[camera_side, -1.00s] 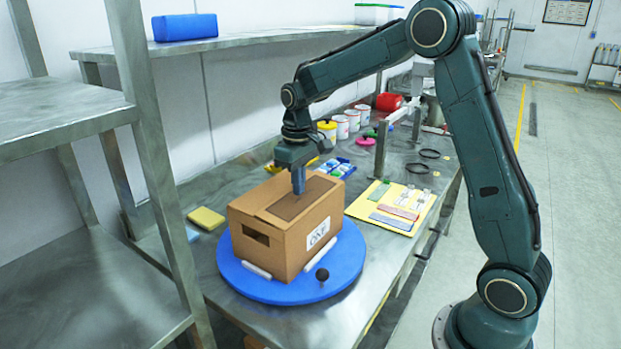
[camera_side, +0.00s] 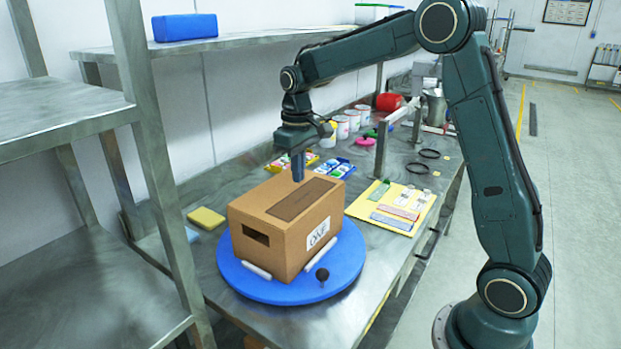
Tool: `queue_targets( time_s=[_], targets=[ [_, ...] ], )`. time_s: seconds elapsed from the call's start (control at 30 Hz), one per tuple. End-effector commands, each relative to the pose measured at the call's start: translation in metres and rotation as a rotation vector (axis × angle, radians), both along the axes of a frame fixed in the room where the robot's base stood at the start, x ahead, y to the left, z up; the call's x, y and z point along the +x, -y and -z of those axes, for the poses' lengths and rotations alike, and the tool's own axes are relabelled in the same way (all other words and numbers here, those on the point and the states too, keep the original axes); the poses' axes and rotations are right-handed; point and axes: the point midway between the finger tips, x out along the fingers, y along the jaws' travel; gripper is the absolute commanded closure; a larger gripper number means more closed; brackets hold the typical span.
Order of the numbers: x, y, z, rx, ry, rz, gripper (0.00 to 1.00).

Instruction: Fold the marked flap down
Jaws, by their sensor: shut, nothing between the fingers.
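A brown cardboard box (camera_side: 275,240) with a white label and a dark hand hole stands on a round blue turntable (camera_side: 255,287). Its top looks closed and flat. A darker brown rectangular panel (camera_side: 301,200) lies across the top; I cannot tell whether it is the marked flap or an opening. My gripper (camera_side: 298,178) points straight down just above the far part of the box top, beside the dark panel. Its fingers are together and empty. Whether the fingertips touch the box is too fine to tell.
A black knob (camera_side: 322,275) stands at the turntable's front edge, with white bars beside the box. A yellow board (camera_side: 390,208) with coloured strips lies to the right. A yellow sponge (camera_side: 206,218) lies left. Tubs and small trays stand behind.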

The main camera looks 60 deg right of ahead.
Motion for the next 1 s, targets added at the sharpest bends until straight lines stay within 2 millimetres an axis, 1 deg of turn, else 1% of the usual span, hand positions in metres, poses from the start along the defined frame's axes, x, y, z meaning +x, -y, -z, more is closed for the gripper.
queue_targets(
  time_s=[0.5,0.7,1.0],
  targets=[
    [0.0,0.0,-0.036,0.0,0.001,0.0,1.0],
    [0.0,0.0,-0.042,0.0,0.0,0.0,1.0],
    [-0.001,0.0,-0.042,0.0,0.001,0.0,1.0]
  ],
)
